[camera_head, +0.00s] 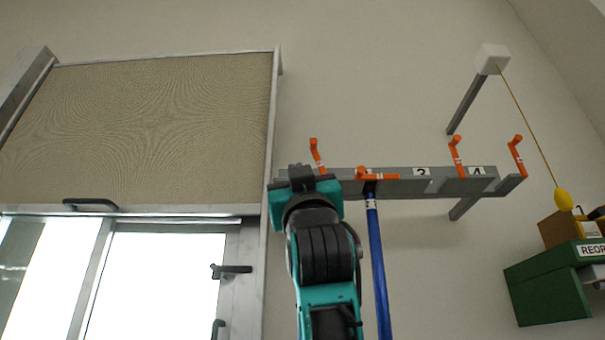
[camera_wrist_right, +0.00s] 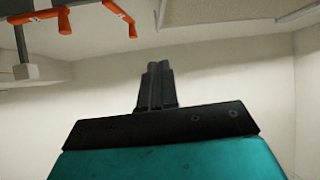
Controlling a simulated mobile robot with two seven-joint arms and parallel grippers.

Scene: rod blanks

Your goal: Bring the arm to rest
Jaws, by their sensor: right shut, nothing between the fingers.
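My right arm rises from the bottom middle of the head view, and its gripper (camera_head: 301,172) is in front of the left end of a grey wall rack (camera_head: 405,187). In the right wrist view the two dark fingers (camera_wrist_right: 156,70) are together with nothing between them. A blue rod (camera_head: 376,265) hangs upright from the rack, just right of my arm. An orange lever (camera_head: 377,176) lies level across the rod's top, while the other orange levers (camera_head: 457,157) stand up. Orange levers (camera_wrist_right: 92,18) also show at the upper left of the wrist view. My left gripper is out of view.
A shuttered window (camera_head: 150,130) with a sliding glass panel and a door handle (camera_head: 230,270) is on the left. A yellow pull cord (camera_head: 563,199) hangs at the right above a green bin (camera_head: 545,288). Bare wall lies below the rack's right part.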

